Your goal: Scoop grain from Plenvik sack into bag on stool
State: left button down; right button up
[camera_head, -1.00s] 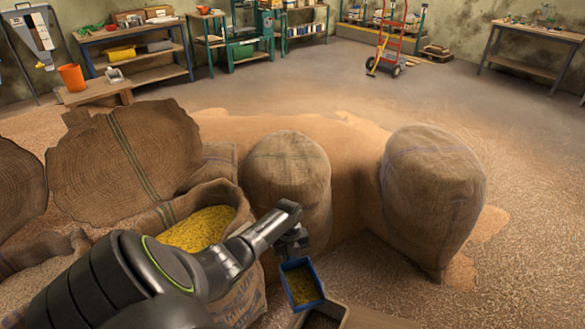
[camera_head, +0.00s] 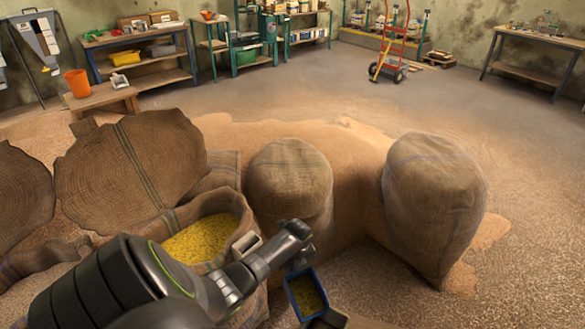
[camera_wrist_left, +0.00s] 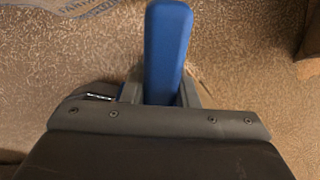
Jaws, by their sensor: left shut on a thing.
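My left gripper (camera_head: 296,262) is shut on the handle of a blue scoop (camera_head: 291,291). The scoop holds yellowish grain and hangs in front of the middle sack, right of the open sack. In the left wrist view the blue handle (camera_wrist_left: 167,40) stands between the fingers of the gripper (camera_wrist_left: 163,92). The open burlap sack (camera_head: 222,205) holds yellow grain (camera_head: 200,240); my arm hides part of it, and I cannot read its name. A brownish edge (camera_head: 335,320) shows below the scoop, cut off; I cannot tell what it is. My right gripper is out of view.
Two full closed sacks, one in the middle (camera_head: 290,180) and one at right (camera_head: 430,205), stand by a spilled grain heap (camera_head: 355,165). An orange bucket (camera_head: 77,83) stands on a low wooden bench (camera_head: 105,98). The floor behind is clear up to the workbenches and red hand truck (camera_head: 392,45).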

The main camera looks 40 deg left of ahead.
pick_arm(q)
jog(key=shift+s+d+r+t+y+p, duration=0.15)
jog(key=shift+d+r+y+p, duration=0.15)
jog(key=shift+d+r+y, duration=0.25)
jog(key=shift+s+d+r+t+y+p, duration=0.1)
jog(key=shift+d+r+t+y+p, duration=0.2)
jog(key=shift+r, duration=0.35)
jog(key=shift+s+d+r+y, duration=0.1)
jog(key=shift+d+r+y, duration=0.15)
jog(key=shift+r+y, duration=0.2)
jog(key=shift+s+d+r+y, duration=0.15)
jog(key=shift+d+r+y, duration=0.15)
jog(key=shift+d+r, duration=0.1)
jog(key=shift+s+d+r+t+y+b, duration=0.25)
jog(key=shift+d+r+y+b, duration=0.2)
jog(key=shift+b, duration=0.15)
jog(key=shift+s+d+r+t+y+b, duration=0.1)
jog(key=shift+d+r+t+y+b, duration=0.1)
jog(key=shift+d+r+y+b, duration=0.25)
jog(key=s+d+r+t+y+p, duration=0.1)
jog(key=d+r+t+y+p, duration=0.1)
jog(key=d+r+y, duration=0.1)
jog(key=shift+s+d+r+y+p, duration=0.4)
jog(key=shift+d+y, duration=0.5)
